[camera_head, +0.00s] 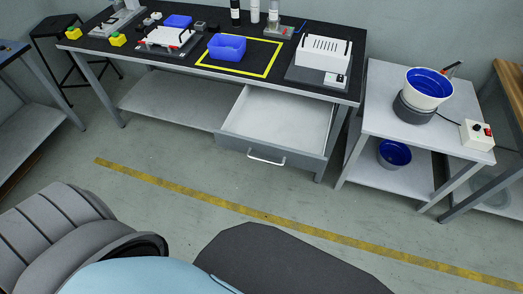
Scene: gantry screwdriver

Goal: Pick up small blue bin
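A small blue bin (227,47) sits on the black-topped workbench (190,62). It stands upright at the left part of a yellow taped square (262,73) and looks empty. A flatter blue item (177,22) lies farther back on the bench to its left; I cannot tell whether it is also a bin. Neither of my grippers is in view.
An open, empty drawer (277,118) juts out below the bench. A white machine (322,52) stands right of the square. A side table (387,113) holds a white bowl with blue inside (429,87). A yellow line (200,195) crosses clear floor.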

